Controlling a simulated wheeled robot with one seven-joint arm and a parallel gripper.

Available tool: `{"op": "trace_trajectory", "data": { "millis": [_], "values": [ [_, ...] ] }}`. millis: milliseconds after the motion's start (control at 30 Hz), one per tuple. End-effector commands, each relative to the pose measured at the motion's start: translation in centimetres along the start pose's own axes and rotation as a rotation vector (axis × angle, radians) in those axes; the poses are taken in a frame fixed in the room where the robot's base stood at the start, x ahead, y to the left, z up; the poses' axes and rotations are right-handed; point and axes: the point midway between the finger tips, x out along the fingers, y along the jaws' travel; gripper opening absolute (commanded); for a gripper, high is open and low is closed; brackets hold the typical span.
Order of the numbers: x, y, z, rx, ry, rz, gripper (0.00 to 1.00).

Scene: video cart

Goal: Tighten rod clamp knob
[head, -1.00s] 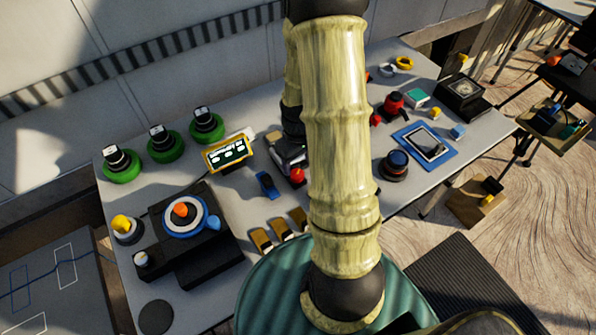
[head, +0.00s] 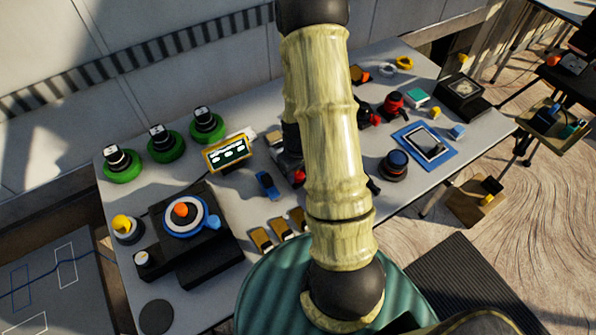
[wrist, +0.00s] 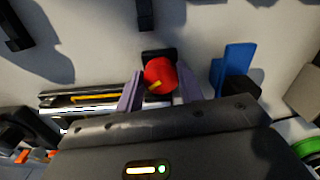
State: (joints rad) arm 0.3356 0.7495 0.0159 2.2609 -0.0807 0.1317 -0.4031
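The red clamp knob (wrist: 160,74) has a short yellow mark and sits on a dark mount in the wrist view. A sliver of red, likely the same knob (head: 299,176), shows left of my arm in the head view. My gripper (wrist: 158,80) has its two grey-purple fingers spread, one on each side of the knob. Narrow gaps seem to remain, but contact is hard to judge. A dark and silver rod or rail (wrist: 85,98) with a yellow strip lies left of the knob. My arm hides the gripper and most of the clamp in the head view.
A blue upright piece (wrist: 233,64) stands close right of the knob. A yellow-framed display (head: 226,153), green-ringed knobs (head: 163,143) and a black turntable unit (head: 190,245) stand on the table's left. A blue-bordered tablet (head: 424,145) lies on the right.

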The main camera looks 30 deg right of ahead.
Motion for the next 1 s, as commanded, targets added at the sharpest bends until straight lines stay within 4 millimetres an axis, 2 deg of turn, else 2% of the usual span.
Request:
{"op": "trace_trajectory", "data": {
  "millis": [233, 600, 900, 933, 1000],
  "values": [
    [-0.01, -0.02, -0.01, 0.056, 0.000, 0.000, 0.14],
    [-0.06, -0.14, -0.07, 0.402, 0.001, 0.001, 0.14],
    [-0.08, -0.13, -0.08, 0.417, 0.001, 0.001, 0.14],
    [-0.08, -0.13, -0.08, 0.417, 0.001, 0.001, 0.43],
    [-0.08, -0.13, -0.08, 0.417, 0.001, 0.001, 0.57]
  ]
}}
